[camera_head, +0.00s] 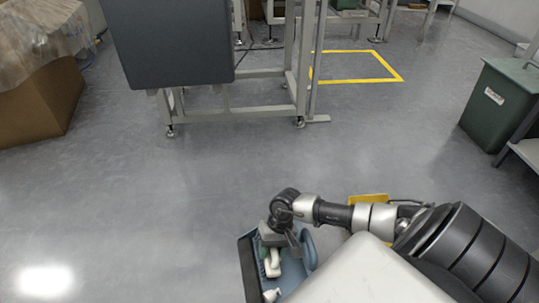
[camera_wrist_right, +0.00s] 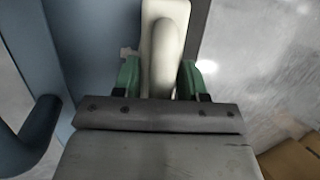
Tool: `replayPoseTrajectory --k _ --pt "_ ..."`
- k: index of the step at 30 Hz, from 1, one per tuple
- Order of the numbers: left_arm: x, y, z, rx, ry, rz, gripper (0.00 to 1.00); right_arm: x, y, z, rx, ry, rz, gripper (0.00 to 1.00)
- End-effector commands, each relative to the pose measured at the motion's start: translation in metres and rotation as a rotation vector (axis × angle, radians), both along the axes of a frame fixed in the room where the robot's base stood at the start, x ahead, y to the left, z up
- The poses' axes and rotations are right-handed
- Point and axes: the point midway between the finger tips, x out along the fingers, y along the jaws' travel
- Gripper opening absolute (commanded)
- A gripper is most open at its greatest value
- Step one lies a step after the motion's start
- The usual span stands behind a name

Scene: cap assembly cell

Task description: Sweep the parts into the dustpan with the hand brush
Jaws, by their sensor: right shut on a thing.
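My right gripper (camera_head: 272,256) reaches down in front of my base in the head view. In the right wrist view its green fingers (camera_wrist_right: 161,78) are shut on the cream handle of the hand brush (camera_wrist_right: 166,45). The brush bristles are hidden. A blue dustpan (camera_head: 305,249) lies right under and around the gripper; its blue-grey surface (camera_wrist_right: 85,45) fills the left of the wrist view. My left gripper is not in view.
A workbench frame (camera_head: 235,100) stands ahead, with a yellow floor outline (camera_head: 385,66) behind it. A cardboard box (camera_head: 35,105) is at the left and a green bin (camera_head: 497,105) at the right. The grey floor between is clear.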

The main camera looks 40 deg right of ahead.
Motion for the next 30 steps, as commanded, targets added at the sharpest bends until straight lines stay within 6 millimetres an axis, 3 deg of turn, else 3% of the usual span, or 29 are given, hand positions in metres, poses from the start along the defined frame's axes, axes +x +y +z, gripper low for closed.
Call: replayPoseTrajectory --k 15,26,30 --pt "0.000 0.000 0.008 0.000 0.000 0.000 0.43 0.015 0.029 0.021 0.001 -0.001 0.001 0.15" --pt "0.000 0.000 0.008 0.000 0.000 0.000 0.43 0.017 0.033 0.023 0.001 -0.001 0.001 0.15" --pt "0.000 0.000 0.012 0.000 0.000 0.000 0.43 0.025 0.045 0.033 0.003 -0.004 0.002 0.15"
